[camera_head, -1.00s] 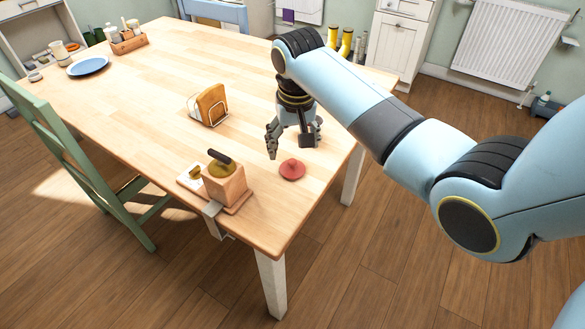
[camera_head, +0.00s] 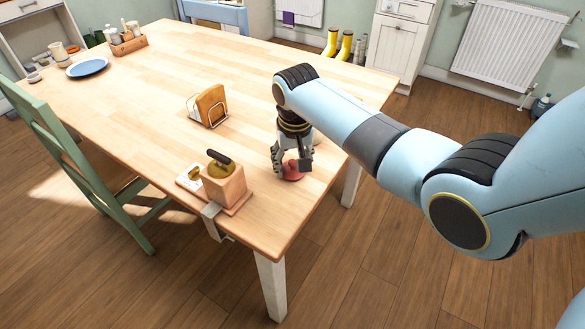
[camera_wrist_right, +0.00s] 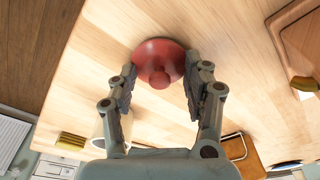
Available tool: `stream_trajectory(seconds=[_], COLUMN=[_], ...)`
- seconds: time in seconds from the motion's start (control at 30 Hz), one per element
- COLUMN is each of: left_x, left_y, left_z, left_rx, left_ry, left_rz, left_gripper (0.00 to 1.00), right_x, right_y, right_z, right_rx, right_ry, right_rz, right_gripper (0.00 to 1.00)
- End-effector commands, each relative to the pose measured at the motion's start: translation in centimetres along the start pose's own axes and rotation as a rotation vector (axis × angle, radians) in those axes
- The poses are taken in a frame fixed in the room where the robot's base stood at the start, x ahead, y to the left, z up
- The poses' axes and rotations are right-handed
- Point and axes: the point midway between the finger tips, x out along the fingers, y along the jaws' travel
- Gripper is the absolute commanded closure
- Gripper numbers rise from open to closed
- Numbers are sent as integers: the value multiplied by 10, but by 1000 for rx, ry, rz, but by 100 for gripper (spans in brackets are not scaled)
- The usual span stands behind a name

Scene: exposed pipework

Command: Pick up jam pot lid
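The jam pot lid (camera_head: 292,174) is a round red lid with a knob, lying on the wooden table (camera_head: 180,75) near its right edge. It also shows in the right wrist view (camera_wrist_right: 158,62), knob towards the camera. My right gripper (camera_head: 291,170) points down at the lid, its fingertips low by the tabletop. In the right wrist view my right gripper (camera_wrist_right: 160,78) is open, with one finger on each side of the lid. I cannot tell whether the fingers touch its rim. My left gripper is not in view.
A wooden block with a dark-handled top (camera_head: 224,184) stands on a board left of the lid. A toast rack (camera_head: 208,107) stands further back. A blue plate (camera_head: 88,66) and condiment caddy (camera_head: 128,43) are at the far left. A green chair (camera_head: 85,155) is beside the table.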

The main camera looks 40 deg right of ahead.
Motion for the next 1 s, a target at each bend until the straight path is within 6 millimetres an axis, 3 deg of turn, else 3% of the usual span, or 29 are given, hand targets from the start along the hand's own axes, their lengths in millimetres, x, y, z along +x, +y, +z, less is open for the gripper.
stream_trajectory(seconds=[0.03, 0.2, 0.63, 0.67, 0.73, 0.97, 1.0], left_x=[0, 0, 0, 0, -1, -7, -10], left_y=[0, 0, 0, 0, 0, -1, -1], left_z=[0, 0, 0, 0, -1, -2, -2], left_rx=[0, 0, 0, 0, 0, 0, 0], left_ry=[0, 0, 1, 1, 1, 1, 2], left_rz=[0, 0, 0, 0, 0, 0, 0], left_gripper=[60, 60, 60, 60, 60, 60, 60], right_x=[0, 0, -1, -2, -6, -42, -47], right_y=[0, 0, 0, 0, 0, 0, 0], right_z=[0, 0, 0, 0, 0, -7, 2], right_rx=[0, 0, 0, 0, 0, 0, -1], right_ry=[0, 0, -1, -1, -2, 4, -1], right_rz=[0, 0, 0, 0, 0, -1, -1], right_gripper=[59, 82, 83, 88, 100, 100, 100])
